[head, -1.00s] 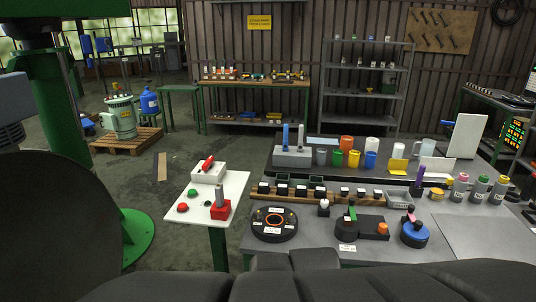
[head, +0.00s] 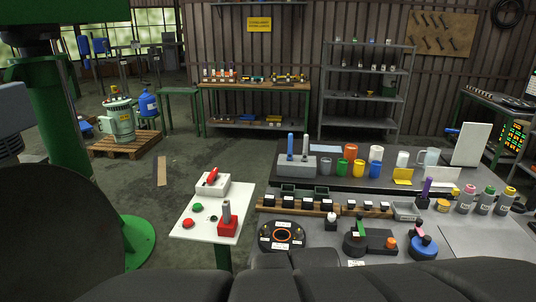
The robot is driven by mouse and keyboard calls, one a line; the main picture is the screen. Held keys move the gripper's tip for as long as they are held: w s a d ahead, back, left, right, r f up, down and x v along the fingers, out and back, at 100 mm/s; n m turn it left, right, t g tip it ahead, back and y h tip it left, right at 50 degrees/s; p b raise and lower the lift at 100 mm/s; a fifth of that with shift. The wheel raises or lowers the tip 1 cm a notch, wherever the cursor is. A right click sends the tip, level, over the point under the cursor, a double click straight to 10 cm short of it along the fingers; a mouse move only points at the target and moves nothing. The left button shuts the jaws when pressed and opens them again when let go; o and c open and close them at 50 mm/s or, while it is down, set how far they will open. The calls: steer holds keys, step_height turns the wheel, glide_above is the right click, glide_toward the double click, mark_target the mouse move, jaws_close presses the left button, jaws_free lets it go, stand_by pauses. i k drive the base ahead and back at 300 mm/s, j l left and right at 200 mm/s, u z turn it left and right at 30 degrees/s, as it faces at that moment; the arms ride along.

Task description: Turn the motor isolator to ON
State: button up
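A small white-topped stand (head: 183,234) on a green post is left of the grey bench. On it, a pale box (head: 202,190) carries a red lever handle (head: 212,175). In front stands a red block (head: 228,230) with an upright grey lever (head: 227,210). My gripper is not in view.
The grey bench (head: 460,232) holds a black round fixture (head: 268,236), colored cups, bottles and knobs. A green machine column (head: 62,125) stands close at left. A motor (head: 119,122) sits on a pallet behind. Open floor lies between the stand and the back tables.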

mark_target(212, 176)
steer(key=i+j, duration=0.5)
steer(key=j, duration=0.25)
steer(key=i+j+z, duration=0.1)
steer(key=i+j, duration=0.4)
steer(key=j, duration=0.25)
steer(key=i+j+z, duration=0.1)
steer(key=i+j, duration=0.15)
steer(key=j, duration=0.15)
steer(key=i+j, duration=0.1)
steer(key=j, duration=0.3)
steer(key=i+j, duration=0.15)
steer(key=j, duration=0.2)
